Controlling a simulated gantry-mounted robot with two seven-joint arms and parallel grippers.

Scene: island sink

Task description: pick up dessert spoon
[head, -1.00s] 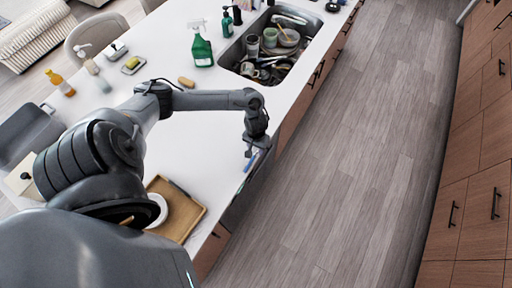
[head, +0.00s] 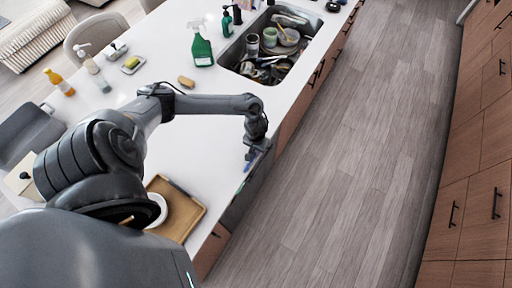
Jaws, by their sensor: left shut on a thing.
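My left arm reaches over the white counter to its front edge. My left gripper (head: 251,157) is at that edge, low over the counter, shut on a small thin bluish item, which I take to be the dessert spoon (head: 247,167). The fingers cover most of it, so its shape is hard to make out. My right gripper is not in view.
A wooden tray (head: 196,212) with a white dish (head: 157,208) lies left of the gripper. The sink (head: 240,67) full of dishes, a green spray bottle (head: 202,48) and a sponge (head: 186,81) are farther back. The counter's middle is clear.

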